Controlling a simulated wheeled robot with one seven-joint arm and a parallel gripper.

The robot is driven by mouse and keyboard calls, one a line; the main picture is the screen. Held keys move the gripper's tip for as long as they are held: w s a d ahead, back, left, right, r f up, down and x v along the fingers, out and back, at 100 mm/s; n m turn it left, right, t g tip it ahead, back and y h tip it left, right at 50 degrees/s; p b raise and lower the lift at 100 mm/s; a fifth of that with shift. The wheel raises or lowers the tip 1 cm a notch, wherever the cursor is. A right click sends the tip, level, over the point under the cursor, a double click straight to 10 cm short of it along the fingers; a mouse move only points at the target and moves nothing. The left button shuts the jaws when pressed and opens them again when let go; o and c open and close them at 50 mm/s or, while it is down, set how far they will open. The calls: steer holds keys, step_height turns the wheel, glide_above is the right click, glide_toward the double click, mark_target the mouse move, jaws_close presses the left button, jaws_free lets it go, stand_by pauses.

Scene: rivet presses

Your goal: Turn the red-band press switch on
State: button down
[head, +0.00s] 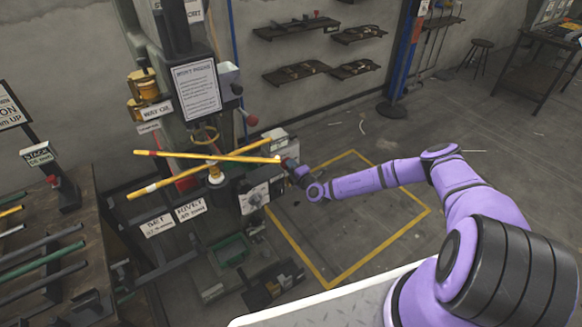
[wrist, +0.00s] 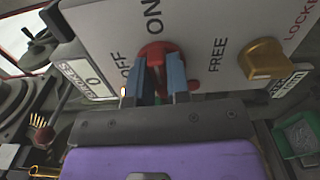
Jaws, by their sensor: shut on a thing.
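In the wrist view a red switch knob (wrist: 155,50) sits on a pale panel (wrist: 205,25), between the printed words OFF and ON. My gripper (wrist: 165,75) has its two blue fingers on either side of the knob's grip and is shut on it. I cannot tell which word the knob points to. In the head view my gripper (head: 291,168) is at the side of the press (head: 183,60), by its control boxes. The knob is hidden there behind my gripper.
A yellow knob (wrist: 262,60) stands right of the red one, by FREE and LOCK lettering. A counter label (wrist: 85,78) is at left. Two yellow bars (head: 190,170) cross in front of the press. A yellow floor outline (head: 385,240) encloses clear floor; a rod-laden bench (head: 90,215) is left.

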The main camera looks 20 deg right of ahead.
steer(key=shift+m, duration=0.4)
steer(key=c, duration=1.1)
jaws_free()
steer(key=v, duration=1.1)
